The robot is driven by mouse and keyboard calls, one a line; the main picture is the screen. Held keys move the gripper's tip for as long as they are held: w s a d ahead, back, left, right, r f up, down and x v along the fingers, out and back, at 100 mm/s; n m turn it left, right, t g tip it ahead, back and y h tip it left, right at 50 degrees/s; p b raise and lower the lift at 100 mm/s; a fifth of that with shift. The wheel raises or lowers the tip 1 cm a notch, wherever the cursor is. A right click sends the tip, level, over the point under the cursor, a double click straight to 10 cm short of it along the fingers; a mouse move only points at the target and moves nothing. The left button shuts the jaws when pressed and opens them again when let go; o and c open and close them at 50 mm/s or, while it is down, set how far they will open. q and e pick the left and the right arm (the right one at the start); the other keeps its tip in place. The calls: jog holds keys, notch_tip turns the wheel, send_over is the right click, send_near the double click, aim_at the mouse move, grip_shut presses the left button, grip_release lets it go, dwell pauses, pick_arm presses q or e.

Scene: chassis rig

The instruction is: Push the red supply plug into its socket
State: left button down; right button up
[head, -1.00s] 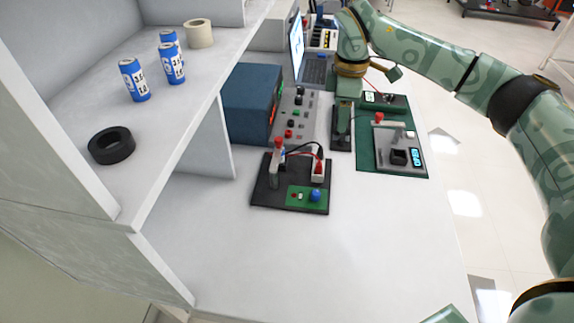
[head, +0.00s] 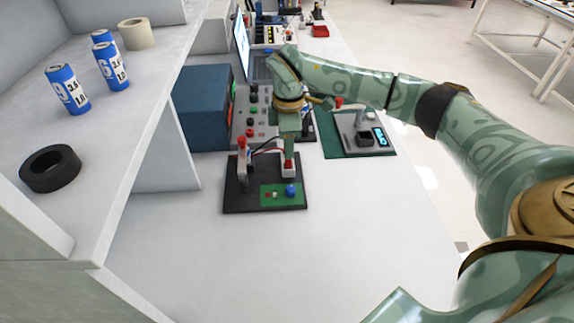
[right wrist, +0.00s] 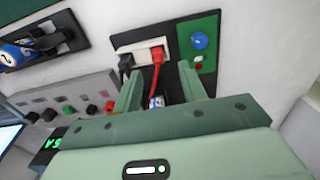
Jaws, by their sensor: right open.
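The red supply plug (right wrist: 158,54) is at the white socket block (right wrist: 143,50) on the black board (right wrist: 122,39), beside a black plug (right wrist: 125,63). I cannot tell how deep the red plug sits. My right gripper (right wrist: 159,70) is open, with its fingers on either side of the red plug and its red lead. In the head view my right gripper (head: 289,152) points down over the right part of the board (head: 235,203), and red (head: 289,164) shows just below it. The gripper partly hides the socket block there. My left gripper is not in view.
A blue instrument box (head: 203,108) stands behind left. A green mat with a grey device (head: 362,130) lies at right. The front bench is clear.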

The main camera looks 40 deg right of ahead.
aim_at(288, 165)
jog(key=f+b, duration=0.1)
jog(key=f, duration=0.1)
jog(key=f+b, duration=0.1)
jog(key=f, duration=0.1)
jog(key=shift+w+d+f, duration=0.15)
jog(key=shift+w+f, duration=0.05)
jog(key=shift+f, duration=0.2)
jog(key=shift+s+r, duration=0.1)
jog(key=shift+r, duration=0.05)
jog(key=shift+c, duration=0.6)
grip_shut()
